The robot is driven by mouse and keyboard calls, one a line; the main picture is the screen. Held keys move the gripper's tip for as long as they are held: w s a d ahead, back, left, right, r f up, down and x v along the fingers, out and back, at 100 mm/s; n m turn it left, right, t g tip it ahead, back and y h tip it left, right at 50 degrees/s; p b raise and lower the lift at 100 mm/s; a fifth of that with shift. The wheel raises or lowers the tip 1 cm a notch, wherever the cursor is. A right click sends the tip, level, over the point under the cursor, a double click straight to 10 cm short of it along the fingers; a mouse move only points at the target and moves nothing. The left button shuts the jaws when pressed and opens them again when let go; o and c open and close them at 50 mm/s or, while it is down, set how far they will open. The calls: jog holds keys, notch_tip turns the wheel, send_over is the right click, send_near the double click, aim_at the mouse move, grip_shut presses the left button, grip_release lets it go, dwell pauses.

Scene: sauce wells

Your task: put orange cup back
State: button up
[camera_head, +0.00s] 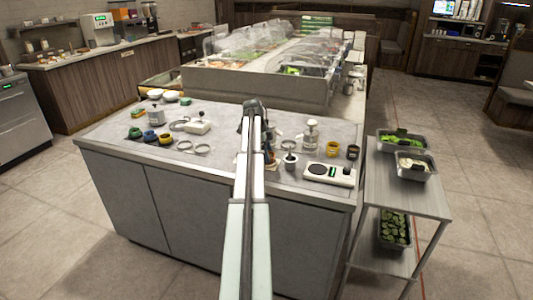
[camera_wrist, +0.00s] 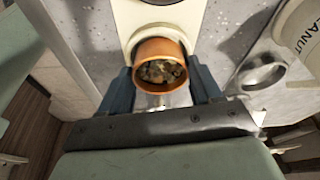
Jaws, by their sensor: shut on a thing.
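The orange cup (camera_wrist: 160,50) shows in the wrist view, open end toward the camera, with brownish and greenish bits inside. My gripper (camera_wrist: 161,88) is shut on it, one dark blue finger on each side. The cup is at a round opening or ring at the end of a pale plate (camera_wrist: 165,14); I cannot tell whether it rests in it or is just above. In the head view my arm reaches over the counter and hides the cup and most of the gripper.
A metal ring (camera_wrist: 262,76) and a tub marked "PEANUT" (camera_wrist: 300,32) are right of the cup. On the counter (camera_head: 115,125) stand a yellow cup (camera_head: 333,149), a dark cup (camera_head: 353,152), a white device (camera_head: 329,174) and a clear bottle (camera_head: 311,135). Several coloured cups, including a blue one (camera_head: 150,137), are at left.

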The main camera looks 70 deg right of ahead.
jog(key=shift+f, duration=0.35)
dwell(0.4)
jog(key=o, duration=1.3)
jog(key=shift+r, duration=0.1)
notch_tip(320, 180, up, 8)
jog(key=shift+f, duration=0.1)
dwell(0.5)
